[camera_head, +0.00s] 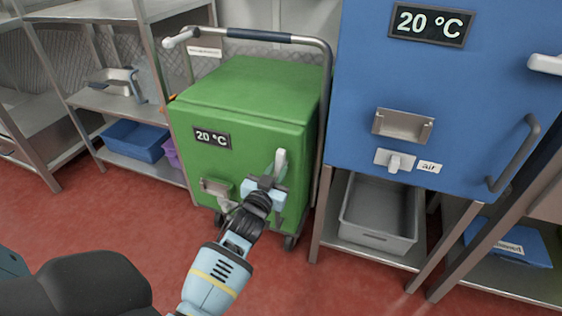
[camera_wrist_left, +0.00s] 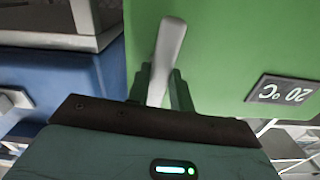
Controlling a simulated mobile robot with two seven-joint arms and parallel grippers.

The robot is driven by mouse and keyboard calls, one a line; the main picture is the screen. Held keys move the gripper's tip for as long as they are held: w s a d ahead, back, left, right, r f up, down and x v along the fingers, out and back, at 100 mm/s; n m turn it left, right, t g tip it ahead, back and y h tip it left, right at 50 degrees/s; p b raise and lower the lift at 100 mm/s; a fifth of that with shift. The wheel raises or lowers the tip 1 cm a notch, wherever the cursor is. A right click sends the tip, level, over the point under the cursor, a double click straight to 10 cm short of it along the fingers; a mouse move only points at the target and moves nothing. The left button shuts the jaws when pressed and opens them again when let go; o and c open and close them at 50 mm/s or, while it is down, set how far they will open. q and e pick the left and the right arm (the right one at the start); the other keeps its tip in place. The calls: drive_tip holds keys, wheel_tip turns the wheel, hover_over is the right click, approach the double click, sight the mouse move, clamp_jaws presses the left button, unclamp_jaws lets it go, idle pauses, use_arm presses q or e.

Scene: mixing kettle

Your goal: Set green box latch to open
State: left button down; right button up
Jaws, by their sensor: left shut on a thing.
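The green box (camera_head: 245,95) stands on wheels in the middle of the head view, with a 20 °C label on its front. Its latch (camera_head: 280,163) is a light grey lever on the right of the front face. My left gripper (camera_head: 266,186) is at that lever and shut on it. In the left wrist view, the latch lever (camera_wrist_left: 167,55) stands between the two dark fingers of my left gripper (camera_wrist_left: 160,92), against the green box front (camera_wrist_left: 215,60). My right gripper is not in view.
A blue cabinet (camera_head: 450,90) stands close on the right, with a grey bin (camera_head: 378,215) beneath it. A metal push handle (camera_head: 270,38) rises behind the green box. Shelves with a blue tray (camera_head: 135,140) are at left. Red floor (camera_head: 120,215) is clear in front.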

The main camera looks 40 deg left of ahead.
use_arm(q)
drive_tip(key=c, duration=1.7)
unclamp_jaws()
drive_tip(key=shift+r+n, duration=0.1)
drive_tip(key=shift+n, duration=0.5)
drive_tip(key=o, duration=0.5)
drive_tip(key=shift+o, duration=0.2)
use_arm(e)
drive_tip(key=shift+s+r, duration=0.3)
use_arm(q)
drive_tip(key=shift+p+v, duration=1.2)
drive_tip(key=shift+v, duration=1.1)
drive_tip(key=shift+p+v, duration=0.5)
drive_tip(key=shift+v, duration=0.7)
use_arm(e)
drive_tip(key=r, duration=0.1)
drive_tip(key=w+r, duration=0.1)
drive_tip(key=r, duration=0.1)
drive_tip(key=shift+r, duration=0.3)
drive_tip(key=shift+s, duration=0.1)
